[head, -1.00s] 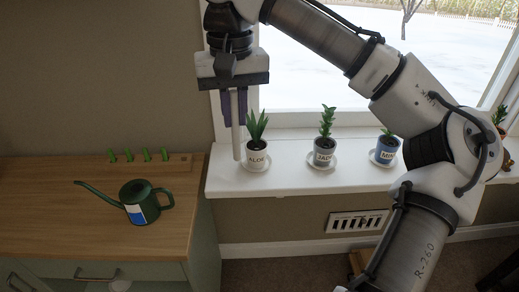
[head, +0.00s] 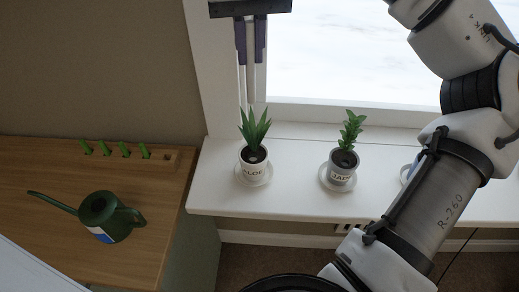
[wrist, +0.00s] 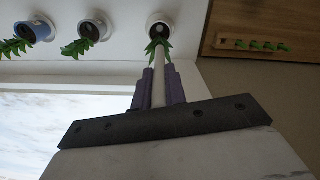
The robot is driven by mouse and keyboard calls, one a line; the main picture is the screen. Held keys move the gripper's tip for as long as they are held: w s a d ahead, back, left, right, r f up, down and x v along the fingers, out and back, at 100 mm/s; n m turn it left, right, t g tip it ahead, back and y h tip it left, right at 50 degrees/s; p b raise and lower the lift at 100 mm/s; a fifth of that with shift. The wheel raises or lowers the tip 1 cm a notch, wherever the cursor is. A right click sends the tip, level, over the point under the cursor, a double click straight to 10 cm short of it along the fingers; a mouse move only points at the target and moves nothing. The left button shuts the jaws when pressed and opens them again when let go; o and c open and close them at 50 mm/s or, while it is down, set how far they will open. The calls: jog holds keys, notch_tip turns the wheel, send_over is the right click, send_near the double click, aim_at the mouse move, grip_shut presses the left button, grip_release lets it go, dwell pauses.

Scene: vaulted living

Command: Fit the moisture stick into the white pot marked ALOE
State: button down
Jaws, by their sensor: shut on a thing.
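My gripper (head: 251,62) is shut on the white moisture stick (head: 250,85), between its purple fingers. The stick points down above and behind the aloe leaves; I cannot tell exactly where its lower end is. The white pot marked ALOE (head: 253,170) stands upright on a saucer on the windowsill, with a spiky green plant and dark soil. In the wrist view, the stick (wrist: 158,88) runs from my gripper (wrist: 159,80) toward the ALOE pot (wrist: 160,18). Leaves overlap its far end, so contact with the soil cannot be seen.
The JADE pot (head: 341,168) stands to the right on the white sill (head: 295,195). A blue pot (wrist: 36,28) shows in the wrist view. At left, a wooden counter (head: 50,165) holds a green watering can (head: 105,217) and a block with several green pegs (head: 170,160).

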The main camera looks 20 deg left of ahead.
aim_at(251, 103)
notch_tip(251, 103, down, 20)
jog(key=shift+r, duration=0.15)
dwell(0.3)
jog(key=shift+s, duration=0.1)
jog(key=c, duration=1.4)
grip_release()
jog(key=shift+c, duration=0.2)
notch_tip(251, 103, up, 12)
jog(key=shift+r+b, duration=0.1)
jog(key=shift+b, duration=0.35)
